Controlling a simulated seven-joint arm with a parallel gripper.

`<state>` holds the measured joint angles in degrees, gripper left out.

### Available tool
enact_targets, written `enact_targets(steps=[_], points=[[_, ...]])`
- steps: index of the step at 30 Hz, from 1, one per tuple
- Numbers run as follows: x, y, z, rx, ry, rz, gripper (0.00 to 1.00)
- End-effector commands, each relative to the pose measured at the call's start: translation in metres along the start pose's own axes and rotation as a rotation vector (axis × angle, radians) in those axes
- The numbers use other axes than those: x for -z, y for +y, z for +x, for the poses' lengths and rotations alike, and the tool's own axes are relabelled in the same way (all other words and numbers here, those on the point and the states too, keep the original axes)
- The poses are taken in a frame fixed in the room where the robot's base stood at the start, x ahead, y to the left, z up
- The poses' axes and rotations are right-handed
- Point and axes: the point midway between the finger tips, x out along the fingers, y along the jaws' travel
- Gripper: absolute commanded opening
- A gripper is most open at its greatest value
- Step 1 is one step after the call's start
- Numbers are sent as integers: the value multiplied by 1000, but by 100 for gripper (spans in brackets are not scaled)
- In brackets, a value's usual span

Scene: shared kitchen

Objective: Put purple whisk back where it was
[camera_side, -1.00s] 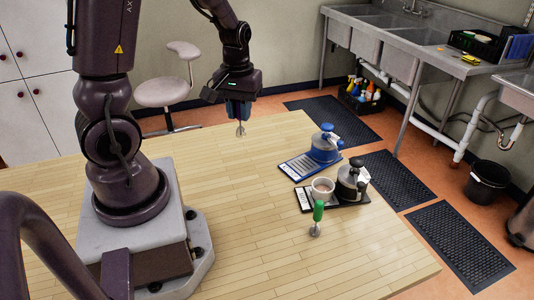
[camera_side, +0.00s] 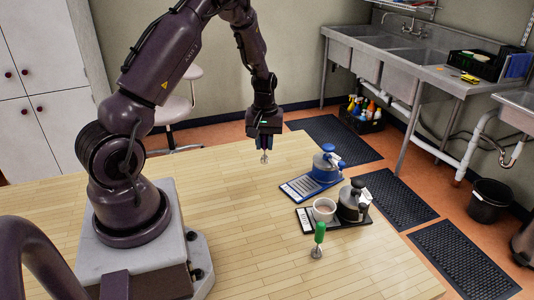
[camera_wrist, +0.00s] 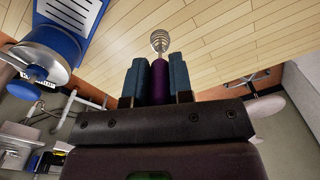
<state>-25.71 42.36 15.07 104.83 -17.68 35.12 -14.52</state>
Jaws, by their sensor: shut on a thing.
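My gripper (camera_side: 265,140) is shut on the purple whisk and holds it upright over the far part of the wooden table. In the wrist view the purple handle (camera_wrist: 159,82) is between the two blue-grey fingers, and the metal whisk head (camera_wrist: 159,41) points out past them. In the side view the whisk's metal head (camera_side: 264,158) hangs below the fingers, while the handle is mostly hidden by them. I cannot tell whether the head touches the table.
A green-handled whisk (camera_side: 319,236) stands in front. The table's middle (camera_side: 240,215) is clear.

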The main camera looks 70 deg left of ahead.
Motion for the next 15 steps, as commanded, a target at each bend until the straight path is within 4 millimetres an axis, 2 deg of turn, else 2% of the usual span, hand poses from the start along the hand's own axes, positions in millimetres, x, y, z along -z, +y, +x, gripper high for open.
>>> enact_targets(steps=[6,11,15], points=[[11,6,16,1,0,0,0],[11,6,39,1,-1,1,0],[11,6,45,0,1,0,0]])
